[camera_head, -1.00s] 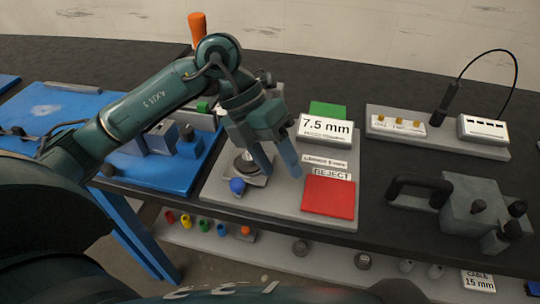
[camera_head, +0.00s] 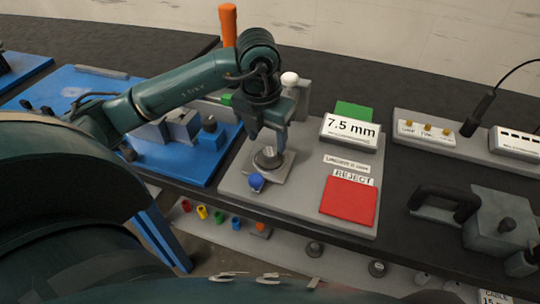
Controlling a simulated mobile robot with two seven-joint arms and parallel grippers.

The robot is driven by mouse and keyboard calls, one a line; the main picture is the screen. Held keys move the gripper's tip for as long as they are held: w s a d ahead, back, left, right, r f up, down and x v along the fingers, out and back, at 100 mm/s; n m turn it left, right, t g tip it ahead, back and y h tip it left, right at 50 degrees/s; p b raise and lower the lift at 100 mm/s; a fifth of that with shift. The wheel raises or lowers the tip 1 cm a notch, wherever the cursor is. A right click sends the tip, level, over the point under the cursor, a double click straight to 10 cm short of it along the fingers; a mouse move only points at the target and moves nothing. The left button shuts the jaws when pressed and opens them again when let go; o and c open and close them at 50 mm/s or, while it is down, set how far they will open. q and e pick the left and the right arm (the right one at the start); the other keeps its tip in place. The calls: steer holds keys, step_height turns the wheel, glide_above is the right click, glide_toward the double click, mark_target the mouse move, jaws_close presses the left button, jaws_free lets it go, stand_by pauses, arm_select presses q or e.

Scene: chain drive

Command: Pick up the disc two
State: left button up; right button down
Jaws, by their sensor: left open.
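A small round metal disc (camera_head: 267,159) sits on a square grey stand (camera_head: 276,176) with a blue ball (camera_head: 256,182) at its front. I cannot read any mark showing whether it is disc two. My left gripper (camera_head: 266,142) is open and points down just above the disc, its fingers partly in front of the stand's back. I cannot tell whether the fingers touch the disc. My right gripper is not in view.
The stand is on a grey board (camera_head: 300,211) with a green pad (camera_head: 354,111), a 7.5 mm display (camera_head: 350,132) and a red reject pad (camera_head: 348,201). A blue fixture plate (camera_head: 196,170) lies left. A handled grey block (camera_head: 490,222) stands right.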

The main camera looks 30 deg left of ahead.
mark_target(270, 151)
arm_select(q)
steer(key=f, duration=0.4)
steer(key=shift+w+d+f, duration=0.15)
steer(key=shift+w, duration=0.15)
steer(key=shift+c, duration=0.2)
jaws_close()
